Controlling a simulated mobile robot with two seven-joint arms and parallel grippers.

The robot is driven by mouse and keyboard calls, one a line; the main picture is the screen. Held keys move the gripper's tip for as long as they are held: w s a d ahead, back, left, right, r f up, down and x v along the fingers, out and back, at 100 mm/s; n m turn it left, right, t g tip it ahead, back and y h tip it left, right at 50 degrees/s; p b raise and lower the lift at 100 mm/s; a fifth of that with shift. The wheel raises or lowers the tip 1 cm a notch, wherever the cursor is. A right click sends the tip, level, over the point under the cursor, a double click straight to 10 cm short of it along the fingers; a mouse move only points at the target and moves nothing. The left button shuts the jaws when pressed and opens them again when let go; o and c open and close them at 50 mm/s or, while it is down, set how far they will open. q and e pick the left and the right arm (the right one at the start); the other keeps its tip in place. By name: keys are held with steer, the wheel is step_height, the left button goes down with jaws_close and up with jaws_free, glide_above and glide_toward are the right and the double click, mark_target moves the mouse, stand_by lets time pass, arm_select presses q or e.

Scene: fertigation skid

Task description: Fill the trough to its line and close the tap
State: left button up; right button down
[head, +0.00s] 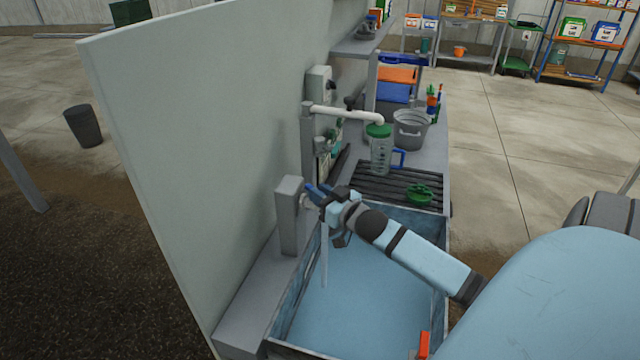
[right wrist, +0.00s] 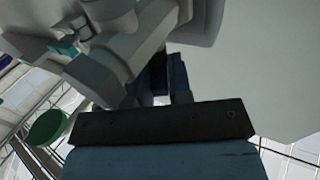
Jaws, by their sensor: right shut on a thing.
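The trough (head: 441,303) is a grey, open, rectangular basin at the bottom centre of the head view. Pale blue water (head: 365,300) covers its floor; I cannot make out the fill line. The tap (head: 290,215) is a grey block at the trough's wall side, with a blue handle (head: 313,192). A thin pale stream (head: 324,258) drops below it into the trough. My right gripper (head: 327,197) is shut on the blue handle, partly hiding it and the spout. In the right wrist view the fingers (right wrist: 168,80) are dark and the handle is hard to see. My left gripper is out of view.
A slatted rack (head: 375,187) with a green item (head: 419,194) lies behind the trough. A tall grey panel (head: 200,140) bounds the left. An orange-red piece (head: 424,344) sits at the trough's near right.

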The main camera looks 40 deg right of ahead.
steer(key=shift+r+y, duration=0.1)
steer(key=shift+y, duration=0.2)
steer(key=c, duration=1.5)
jaws_free()
steer(key=shift+o, duration=0.5)
steer(key=shift+w, duration=0.1)
steer(key=s+b, duration=0.2)
steer(key=s, duration=1.2)
steer(key=shift+d, duration=0.3)
